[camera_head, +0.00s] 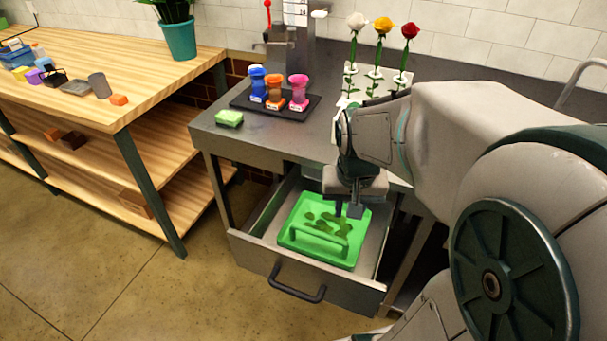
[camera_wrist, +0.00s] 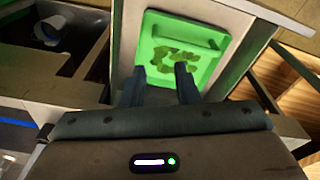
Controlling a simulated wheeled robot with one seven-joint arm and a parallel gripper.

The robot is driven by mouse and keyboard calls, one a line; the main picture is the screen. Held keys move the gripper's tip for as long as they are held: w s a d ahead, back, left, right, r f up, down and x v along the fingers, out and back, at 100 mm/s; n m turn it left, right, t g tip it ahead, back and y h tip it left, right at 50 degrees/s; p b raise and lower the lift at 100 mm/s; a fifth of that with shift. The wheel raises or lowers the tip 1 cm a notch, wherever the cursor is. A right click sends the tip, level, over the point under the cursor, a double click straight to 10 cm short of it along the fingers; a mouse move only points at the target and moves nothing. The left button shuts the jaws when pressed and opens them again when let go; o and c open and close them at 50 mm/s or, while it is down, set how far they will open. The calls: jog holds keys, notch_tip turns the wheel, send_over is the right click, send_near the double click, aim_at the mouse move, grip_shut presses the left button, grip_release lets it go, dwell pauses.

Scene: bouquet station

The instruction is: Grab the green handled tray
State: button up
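A bright green tray (camera_head: 345,250) lies in an open metal drawer (camera_head: 245,246) under the counter. It has a raised green handle bar (camera_head: 318,240) along its near side and darker green patches on its floor. My gripper (camera_head: 346,212) points down over the far part of the tray, with its two fingers apart and nothing between them. In the wrist view, the fingers of my gripper (camera_wrist: 160,80) stand open below the green tray (camera_wrist: 205,73), and the handle shows at the tray's upper end. I cannot tell the exact height of the fingertips above the tray.
The drawer's walls and front, with a dark pull handle (camera_head: 296,287), surround the tray. The counter (camera_head: 230,145) above holds a green sponge (camera_head: 229,118), a dark tray (camera_head: 300,113) of coloured containers, and three flowers (camera_head: 380,60). A wooden table (camera_head: 130,85) stands at left.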

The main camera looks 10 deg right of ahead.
jog(key=w+d+f+m, duration=0.1)
jog(key=d+f, duration=0.1)
jog(key=f, duration=0.3)
jog(key=w+d+f+m+g+b, duration=0.1)
jog(key=w+d+f, duration=0.1)
jog(key=f, duration=0.3)
jog(key=w+d+f+m+b, duration=0.1)
jog(key=d+f, duration=0.2)
jog(key=f, duration=0.3)
jog(key=shift+w+d+f+m+y, duration=0.1)
jog(key=shift+w+d+m+y, duration=0.2)
jog(key=shift+w+d+m, duration=0.1)
jog(key=shift+w+d+f+b, duration=0.1)
jog(key=shift+f+b, duration=0.15)
jog(key=shift+f, duration=1.35)
jog(key=shift+w+f+b, duration=0.1)
jog(key=shift+f+b, duration=0.15)
jog(key=shift+f, duration=1.3)
grip_shut()
